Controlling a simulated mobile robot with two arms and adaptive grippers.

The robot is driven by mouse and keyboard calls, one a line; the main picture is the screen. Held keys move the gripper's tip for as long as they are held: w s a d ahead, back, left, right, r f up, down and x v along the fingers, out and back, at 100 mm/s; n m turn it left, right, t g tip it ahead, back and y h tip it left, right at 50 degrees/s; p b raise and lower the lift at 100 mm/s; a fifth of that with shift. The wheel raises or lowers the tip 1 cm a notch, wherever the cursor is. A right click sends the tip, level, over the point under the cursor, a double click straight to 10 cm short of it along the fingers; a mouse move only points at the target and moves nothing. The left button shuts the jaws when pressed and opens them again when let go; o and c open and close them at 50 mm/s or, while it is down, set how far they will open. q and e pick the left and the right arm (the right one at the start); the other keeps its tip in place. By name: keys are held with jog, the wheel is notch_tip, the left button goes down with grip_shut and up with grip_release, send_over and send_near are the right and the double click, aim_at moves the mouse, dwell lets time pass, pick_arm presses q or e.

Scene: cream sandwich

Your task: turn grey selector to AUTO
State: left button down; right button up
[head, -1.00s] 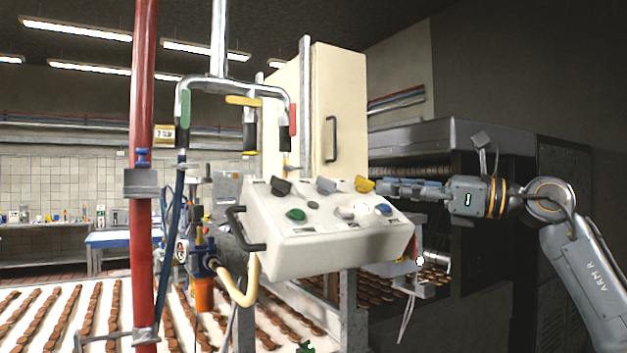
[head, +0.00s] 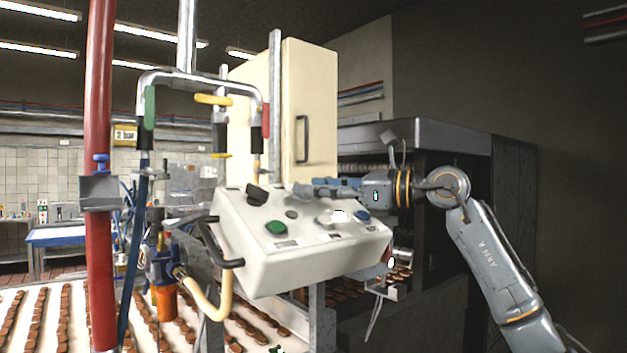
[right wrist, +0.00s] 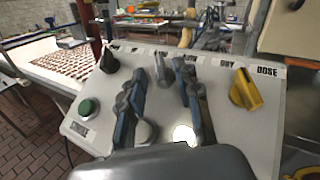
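The cream control box (head: 280,265) fills the middle of the head view, its sloping top carrying knobs and buttons. The AUTO mark is not readable. My left gripper is not in view.
A green button (head: 276,228), a white button (head: 333,218) and a blue button (head: 362,215) sit in the front row. A black handle (head: 222,248) juts from the box's left side. A red pipe (head: 99,150) and hoses stand left. A cream cabinet (head: 310,100) rises behind.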

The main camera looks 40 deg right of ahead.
jog(key=shift+w+a, duration=0.25)
jog(key=shift+w, duration=0.1)
jog(key=shift+w+a, duration=0.2)
jog(key=shift+w, duration=0.2)
jog(key=shift+c, duration=0.4)
jog(key=shift+s, duration=0.1)
grip_shut()
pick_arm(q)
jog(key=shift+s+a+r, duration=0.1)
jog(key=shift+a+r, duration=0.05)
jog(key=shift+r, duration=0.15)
